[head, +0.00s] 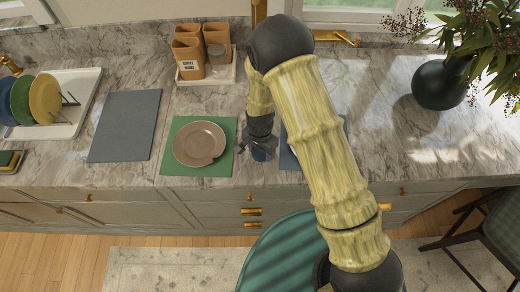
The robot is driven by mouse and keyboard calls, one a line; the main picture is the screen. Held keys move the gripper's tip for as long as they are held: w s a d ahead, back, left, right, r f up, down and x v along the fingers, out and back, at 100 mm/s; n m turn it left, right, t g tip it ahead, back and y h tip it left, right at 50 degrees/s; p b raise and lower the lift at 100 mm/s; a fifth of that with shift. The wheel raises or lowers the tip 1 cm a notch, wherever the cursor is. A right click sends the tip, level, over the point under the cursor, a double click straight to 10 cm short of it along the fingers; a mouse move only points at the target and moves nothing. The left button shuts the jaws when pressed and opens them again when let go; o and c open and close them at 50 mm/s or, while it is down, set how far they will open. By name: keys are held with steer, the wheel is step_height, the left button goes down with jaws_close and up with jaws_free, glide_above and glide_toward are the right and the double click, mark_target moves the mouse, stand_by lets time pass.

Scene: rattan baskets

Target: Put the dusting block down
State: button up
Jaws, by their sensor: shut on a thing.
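My gripper (257,149) is over the marble counter (255,177), just right of the green mat (209,170). It is shut on a small blue thing, which I take to be the dusting block (262,155). Only a little of the block shows below the dark fingers. I cannot tell whether it touches the counter.
A brown plate (199,144) lies on the green mat. A grey mat (125,125) is at left, and a blue-grey mat (289,158) is partly behind my arm. Plates stand in a white rack (88,90). Canisters (189,57) and a dark vase (440,84) stand farther back.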

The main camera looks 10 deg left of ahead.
steer(key=shift+f, duration=0.2)
steer(key=shift+f+b, duration=0.1)
steer(key=shift+b, duration=0.2)
steer(key=shift+s+f, duration=0.1)
